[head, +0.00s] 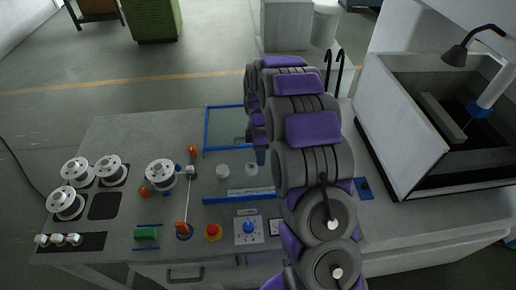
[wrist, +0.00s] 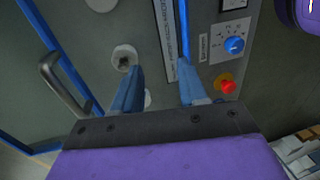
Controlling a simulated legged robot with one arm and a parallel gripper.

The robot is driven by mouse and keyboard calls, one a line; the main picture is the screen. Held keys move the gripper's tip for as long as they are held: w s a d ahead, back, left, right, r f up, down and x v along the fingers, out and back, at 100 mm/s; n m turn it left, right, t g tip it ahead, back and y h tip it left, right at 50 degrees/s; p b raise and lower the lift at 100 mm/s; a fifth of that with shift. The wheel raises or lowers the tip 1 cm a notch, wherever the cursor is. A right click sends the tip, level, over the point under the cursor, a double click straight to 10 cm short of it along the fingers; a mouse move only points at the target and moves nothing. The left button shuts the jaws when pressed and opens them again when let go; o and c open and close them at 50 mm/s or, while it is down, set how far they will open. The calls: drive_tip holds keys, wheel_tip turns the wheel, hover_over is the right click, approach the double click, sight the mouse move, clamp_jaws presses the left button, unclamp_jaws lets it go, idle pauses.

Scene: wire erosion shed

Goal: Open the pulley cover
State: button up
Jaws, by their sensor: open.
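A clear panel with a blue frame, which looks like the pulley cover (head: 207,128), lies near the middle of the bench in the head view, its right side hidden behind my arm. In the wrist view a blue-edged panel (wrist: 25,75) fills the left side, with a grey bar handle (wrist: 57,82) near its edge. My gripper (wrist: 160,68) is open and empty, its blue fingers over the bench panel, to the right of the handle and apart from it. In the head view my arm mostly hides the gripper.
A red button (wrist: 228,86) and a blue knob (wrist: 234,45) are right of my fingers. White pulleys (head: 109,170) and a thin upright rod (head: 187,200) stand on the bench's left. An open-topped tank (head: 400,125) with a lamp stands at the right. The bench's back left is clear.

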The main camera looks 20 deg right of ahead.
drive_tip(key=shift+s, duration=0.3)
drive_tip(key=w+d+r+m+t+y, duration=0.25)
drive_tip(key=w+d+r+m, duration=0.2)
drive_tip(key=m, duration=1.35)
drive_tip(key=w+d+r+m+t+y, duration=0.1)
drive_tip(key=w+d+r+m+t, duration=0.4)
drive_tip(key=m, duration=1.3)
drive_tip(key=w+a+f, duration=0.1)
drive_tip(key=a+f, duration=0.1)
drive_tip(key=f, duration=0.2)
drive_tip(key=w+a+f+g, duration=0.1)
drive_tip(key=w+a+f, duration=0.1)
drive_tip(key=f, duration=0.3)
drive_tip(key=w+a+f+g, duration=0.1)
drive_tip(key=w+a+f, duration=0.1)
drive_tip(key=f, duration=0.3)
drive_tip(key=shift+a+f+b, duration=0.2)
drive_tip(key=shift+a+b, duration=0.1)
drive_tip(key=shift+a, duration=0.45)
drive_tip(key=shift+c, duration=0.4)
clamp_jaws()
